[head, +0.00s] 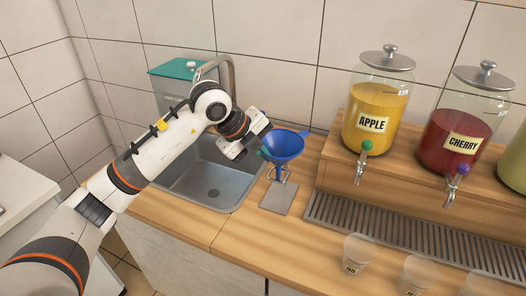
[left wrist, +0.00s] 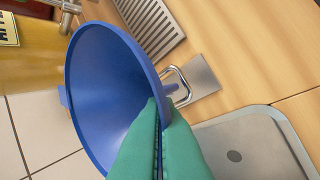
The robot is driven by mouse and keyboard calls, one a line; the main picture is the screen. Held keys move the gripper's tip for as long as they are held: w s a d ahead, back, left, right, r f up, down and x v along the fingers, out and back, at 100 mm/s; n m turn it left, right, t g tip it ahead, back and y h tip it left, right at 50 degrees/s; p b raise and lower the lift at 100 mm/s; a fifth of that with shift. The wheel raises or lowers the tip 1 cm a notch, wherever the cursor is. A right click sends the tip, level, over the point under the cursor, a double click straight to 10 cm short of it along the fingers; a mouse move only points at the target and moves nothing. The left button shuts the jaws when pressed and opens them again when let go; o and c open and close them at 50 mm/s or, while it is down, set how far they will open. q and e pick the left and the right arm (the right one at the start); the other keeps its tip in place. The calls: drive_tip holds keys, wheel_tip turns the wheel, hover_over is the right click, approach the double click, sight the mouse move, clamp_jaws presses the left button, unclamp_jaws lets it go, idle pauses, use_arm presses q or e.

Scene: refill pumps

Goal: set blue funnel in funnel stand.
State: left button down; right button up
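The blue funnel (head: 284,146) is upright, wide mouth up, right above the funnel stand (head: 277,197), a grey plate with a wire holder on the counter. Its stem reaches down to the holder; I cannot tell for sure whether it rests there. My left gripper (head: 262,150) is at the funnel's left rim. In the left wrist view its green fingers (left wrist: 158,135) are closed together on the rim of the funnel (left wrist: 105,90). The stand (left wrist: 198,77) shows behind, its loop partly hidden by the funnel. My right gripper is not in view.
A sink (head: 205,182) with a tap lies left of the stand. Right are the apple dispenser (head: 376,105) and cherry dispenser (head: 462,135) on a wooden riser, with a drip grate (head: 400,235) below. Clear cups (head: 358,255) stand at the front.

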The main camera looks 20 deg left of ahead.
use_arm(q)
drive_tip(key=shift+f+b, duration=1.65)
drive_tip(key=shift+f, duration=0.6)
drive_tip(key=c, duration=1.6)
unclamp_jaws()
drive_tip(key=shift+r, duration=0.15)
drive_tip(key=b+v, duration=0.1)
drive_tip(key=v, duration=1.1)
